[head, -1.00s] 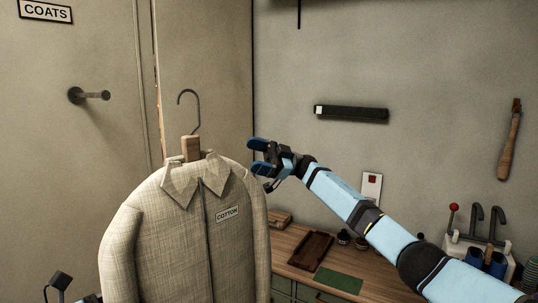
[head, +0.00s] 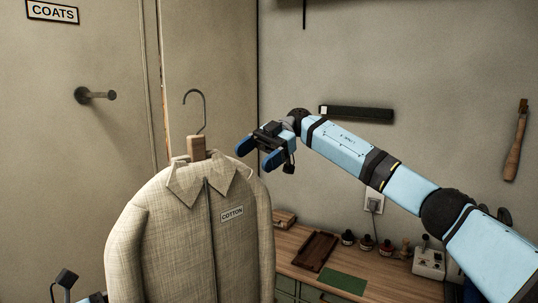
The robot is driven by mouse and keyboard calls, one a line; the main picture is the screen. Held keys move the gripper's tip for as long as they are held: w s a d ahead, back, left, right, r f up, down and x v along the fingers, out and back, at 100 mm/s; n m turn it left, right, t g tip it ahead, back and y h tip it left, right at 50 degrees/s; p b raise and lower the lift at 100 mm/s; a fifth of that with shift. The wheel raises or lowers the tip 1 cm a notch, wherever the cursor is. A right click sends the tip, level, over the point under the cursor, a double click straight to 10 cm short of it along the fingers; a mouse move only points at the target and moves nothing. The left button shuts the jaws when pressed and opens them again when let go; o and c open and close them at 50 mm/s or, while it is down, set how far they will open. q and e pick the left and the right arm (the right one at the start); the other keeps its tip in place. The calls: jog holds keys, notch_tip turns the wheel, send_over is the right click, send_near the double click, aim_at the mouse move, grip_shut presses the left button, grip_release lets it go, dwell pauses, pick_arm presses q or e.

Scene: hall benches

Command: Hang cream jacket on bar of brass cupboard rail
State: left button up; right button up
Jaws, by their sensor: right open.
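The cream jacket (head: 185,235), with a label reading COTTON, is upright on a hanger in the lower left of the head view. The hanger's grey hook (head: 202,108) and wooden neck (head: 196,146) rise above the collar, and the hook is free. My right gripper (head: 258,154) is open and empty, just right of the hanger neck and above the jacket's right shoulder in the picture. Only a small part of my left arm shows at the lower left; its fingers are hidden. I cannot make out a brass rail or its bar.
A wall peg (head: 96,96) sticks out below a COATS sign (head: 52,12). A wooden counter (head: 297,238) holds a brown tray (head: 315,251), a green mat (head: 342,282) and small bottles. A black strip (head: 357,113) and a wooden-handled tool (head: 515,145) are on the right wall.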

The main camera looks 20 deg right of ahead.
aim_at(238, 168)
jog(key=x, duration=0.6)
pick_arm(q)
jog(key=shift+r, duration=0.1)
pick_arm(e)
jog(key=shift+c, duration=0.2)
jog(key=c, duration=1.1)
pick_arm(q)
jog(key=o, duration=1.3)
pick_arm(e)
jog(key=shift+r, duration=0.1)
jog(key=shift+c, duration=0.7)
jog(key=shift+d, duration=0.1)
